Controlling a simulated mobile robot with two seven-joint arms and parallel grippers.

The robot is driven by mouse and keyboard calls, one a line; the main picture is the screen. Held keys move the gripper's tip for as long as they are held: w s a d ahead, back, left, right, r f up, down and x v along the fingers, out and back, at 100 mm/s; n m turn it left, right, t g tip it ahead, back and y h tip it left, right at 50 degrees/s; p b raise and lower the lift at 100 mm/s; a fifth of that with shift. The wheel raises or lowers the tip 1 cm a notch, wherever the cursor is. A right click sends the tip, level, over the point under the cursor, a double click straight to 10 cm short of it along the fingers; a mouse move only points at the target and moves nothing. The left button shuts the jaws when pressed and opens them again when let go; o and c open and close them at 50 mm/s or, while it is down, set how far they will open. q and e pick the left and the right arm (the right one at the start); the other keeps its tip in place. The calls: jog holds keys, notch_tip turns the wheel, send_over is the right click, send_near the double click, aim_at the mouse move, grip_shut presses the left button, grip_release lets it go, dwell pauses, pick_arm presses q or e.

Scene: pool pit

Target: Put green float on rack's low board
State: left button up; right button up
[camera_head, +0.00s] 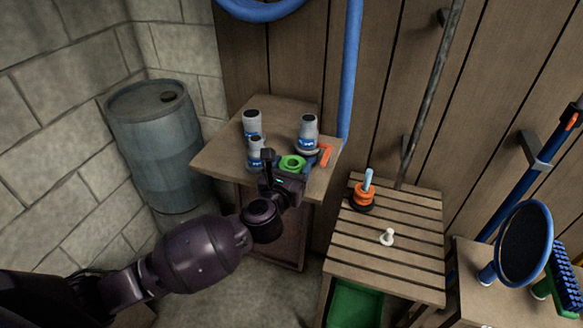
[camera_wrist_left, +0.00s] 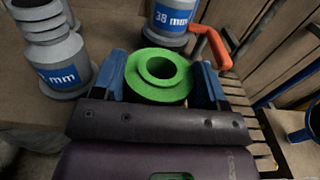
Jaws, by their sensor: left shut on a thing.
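The green float (camera_head: 292,162) is a ring with a raised collar and a central hole. My left gripper (camera_head: 288,172) is at the front right of the wooden board, with its fingers shut on the float. In the left wrist view the float (camera_wrist_left: 158,76) sits between the two blue fingers (camera_wrist_left: 160,85). I cannot tell whether it is clear of the board. A slatted wooden rack (camera_head: 400,264) stands to the right, with a green container (camera_head: 354,305) under its slats. I cannot make out which surface is its low board. My right gripper is not in view.
The slats hold an orange-and-black stacked piece (camera_head: 364,195) and a white peg (camera_head: 387,237). A round blue-rimmed item (camera_head: 524,243) and brush (camera_head: 565,278) are far right.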

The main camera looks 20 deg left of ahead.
pick_arm(q)
jog(key=shift+f, duration=0.15)
jog(key=o, duration=1)
jog(key=shift+r, duration=0.2)
jog(key=s, duration=1.2)
jog(key=shift+a, duration=0.2)
